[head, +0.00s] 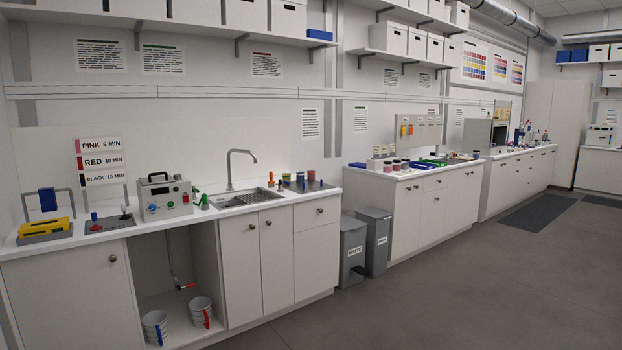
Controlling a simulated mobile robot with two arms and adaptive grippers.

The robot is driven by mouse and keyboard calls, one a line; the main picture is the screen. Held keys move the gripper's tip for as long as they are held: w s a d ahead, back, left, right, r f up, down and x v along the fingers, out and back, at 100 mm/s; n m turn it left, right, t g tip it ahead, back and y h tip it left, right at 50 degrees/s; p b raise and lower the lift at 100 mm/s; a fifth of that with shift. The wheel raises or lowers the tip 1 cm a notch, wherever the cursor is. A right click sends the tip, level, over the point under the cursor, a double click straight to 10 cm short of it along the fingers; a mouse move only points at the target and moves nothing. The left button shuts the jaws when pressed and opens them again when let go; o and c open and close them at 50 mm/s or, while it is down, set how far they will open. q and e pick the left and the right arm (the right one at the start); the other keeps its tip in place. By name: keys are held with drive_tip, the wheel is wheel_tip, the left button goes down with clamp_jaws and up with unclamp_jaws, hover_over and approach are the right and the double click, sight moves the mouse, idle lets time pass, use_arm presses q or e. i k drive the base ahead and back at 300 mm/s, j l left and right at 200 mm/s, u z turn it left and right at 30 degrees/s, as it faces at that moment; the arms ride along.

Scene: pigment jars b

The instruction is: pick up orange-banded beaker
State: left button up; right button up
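I cannot make out an orange-banded beaker for certain at this distance. Near the sink (262,196), a small orange upright item (270,181) stands by the right rim, too small to identify. Several small coloured items stand right of the sink on a grey mat (318,187). On the counter farther right, several small jars (396,164) stand in a group; their bands are not readable. Neither of my grippers is in view.
The near counter holds a yellow-and-grey device (45,229) and a grey control box (165,197). Two buckets (155,326) (201,311) stand in the open bay below. Two grey bins (353,250) (374,240) stand between counters. The floor (440,300) in front is clear.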

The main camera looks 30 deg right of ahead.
sight(311, 173)
drive_tip(key=i+l+z, duration=0.3)
drive_tip(key=i, duration=0.25)
drive_tip(key=i+l+z, duration=0.35)
drive_tip(key=i, duration=0.2)
drive_tip(key=i+z, duration=0.3)
drive_tip(key=i, duration=0.3)
